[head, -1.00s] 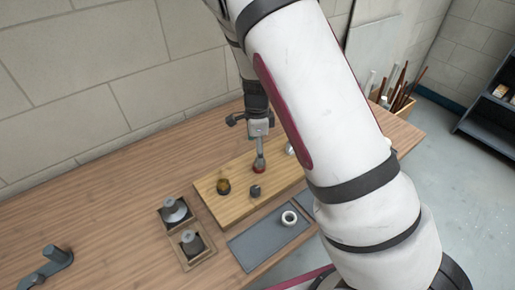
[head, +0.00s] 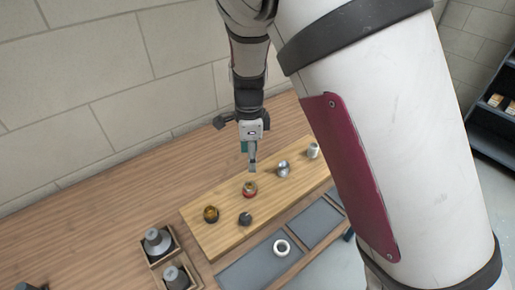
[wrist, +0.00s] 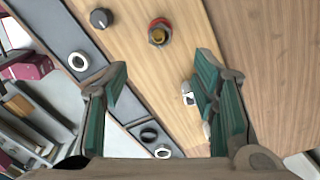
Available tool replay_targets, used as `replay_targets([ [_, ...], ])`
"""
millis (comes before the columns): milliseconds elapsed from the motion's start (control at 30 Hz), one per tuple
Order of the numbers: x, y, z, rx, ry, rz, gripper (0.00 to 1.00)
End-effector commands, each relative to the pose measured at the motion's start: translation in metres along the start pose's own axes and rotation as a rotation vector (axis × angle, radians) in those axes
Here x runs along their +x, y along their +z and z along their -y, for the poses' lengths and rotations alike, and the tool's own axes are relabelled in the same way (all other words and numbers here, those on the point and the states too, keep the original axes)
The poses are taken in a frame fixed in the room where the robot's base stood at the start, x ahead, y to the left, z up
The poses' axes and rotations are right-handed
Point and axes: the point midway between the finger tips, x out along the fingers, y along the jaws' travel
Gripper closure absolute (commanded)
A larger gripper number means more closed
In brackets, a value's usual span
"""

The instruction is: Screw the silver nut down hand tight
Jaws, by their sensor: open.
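The silver nut seems to be the silver piece (head: 283,169) on the wooden board (head: 228,236), right of a red-based fitting (head: 249,188). In the wrist view a silver part (wrist: 188,95) shows beside the right finger, partly hidden by it; I cannot tell for sure that it is the same piece. My gripper (head: 252,168) hangs above the red-based fitting, apart from it. In the wrist view my gripper (wrist: 160,78) is open and empty, its green-padded fingers wide apart. The red-based fitting (wrist: 159,32) with its brass-coloured centre lies beyond the fingertips.
A brass piece (head: 211,214), a black knob (head: 245,219) and a pale cylinder (head: 313,150) stand on the board. A white ring (head: 281,246) lies on a grey tray (head: 242,274). Grey fittings (head: 158,241) sit in a wooden holder at left.

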Motion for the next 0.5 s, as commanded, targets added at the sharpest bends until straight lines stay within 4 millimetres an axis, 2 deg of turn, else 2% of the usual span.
replay_targets([
  [500, 0.091, -0.001, -0.001, 0.002, 0.004, -0.001, 0.47],
])
